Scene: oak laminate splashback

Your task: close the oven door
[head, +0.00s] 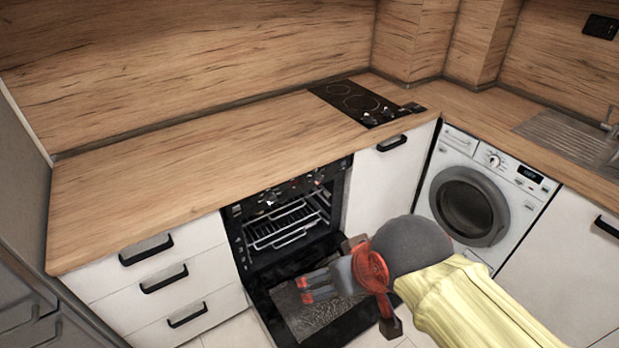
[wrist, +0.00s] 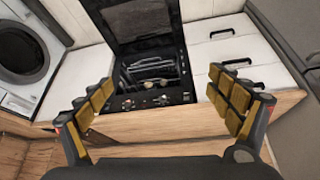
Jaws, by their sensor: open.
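The oven (head: 290,222) is built under the wooden counter, with its black door (head: 320,318) folded down and open. Wire racks (head: 286,222) show inside the cavity. My gripper (head: 308,288) is open and empty. In the head view it overlaps the lowered door, and part of the door is hidden behind it and my arm. I cannot tell whether it touches the door. The wrist view looks upside down: the door (wrist: 140,28) is at the top, the oven knobs (wrist: 150,102) are below it, and the padded fingers (wrist: 162,95) are spread wide on either side.
White drawers with black handles (head: 162,278) are left of the oven. A white cabinet (head: 385,185) and a washing machine (head: 480,205) are to the right. The counter (head: 190,170) is bare up to the hob (head: 352,100). A sink (head: 580,140) is at far right.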

